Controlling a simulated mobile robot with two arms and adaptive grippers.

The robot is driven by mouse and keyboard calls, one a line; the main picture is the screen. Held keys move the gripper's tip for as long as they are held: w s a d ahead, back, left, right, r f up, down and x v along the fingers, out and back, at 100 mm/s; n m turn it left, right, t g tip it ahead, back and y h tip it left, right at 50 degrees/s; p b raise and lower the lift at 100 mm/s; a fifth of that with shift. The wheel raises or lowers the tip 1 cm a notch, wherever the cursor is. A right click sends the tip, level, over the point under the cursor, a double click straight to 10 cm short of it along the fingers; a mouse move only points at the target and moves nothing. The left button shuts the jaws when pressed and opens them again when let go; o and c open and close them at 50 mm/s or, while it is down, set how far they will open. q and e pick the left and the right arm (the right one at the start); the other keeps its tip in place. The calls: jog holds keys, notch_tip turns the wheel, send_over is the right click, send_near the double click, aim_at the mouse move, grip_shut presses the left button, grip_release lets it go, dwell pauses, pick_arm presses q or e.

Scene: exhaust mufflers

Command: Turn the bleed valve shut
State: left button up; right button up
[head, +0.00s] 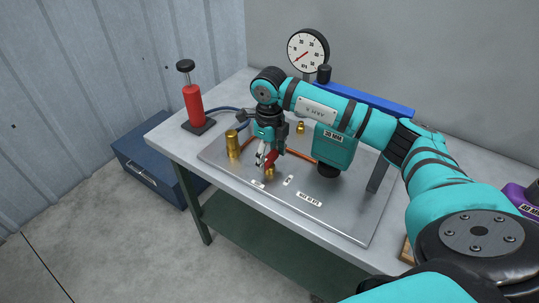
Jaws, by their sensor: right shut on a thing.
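The bleed valve has a small red handle (271,159) above a brass body (270,173) at the front of a grey metal plate (340,222). My right gripper (266,157) points down and is shut on the red handle. The fingers hide part of the handle, and its exact angle is hard to tell. Small labels lie on the plate in front of the valve, too small to read surely. My left gripper is not in view.
A red hand pump (193,104) with a blue hose stands at the table's left. A brass cylinder (232,144) is left of the valve. A dial gauge (308,50) stands behind. A blue toolbox (145,165) sits on the floor.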

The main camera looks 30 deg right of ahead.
aim_at(270, 156)
dwell(0.3)
jog(key=o, duration=1.2)
jog(key=shift+r, duration=0.1)
notch_tip(270, 156, up, 7)
jog(key=shift+r, duration=0.2)
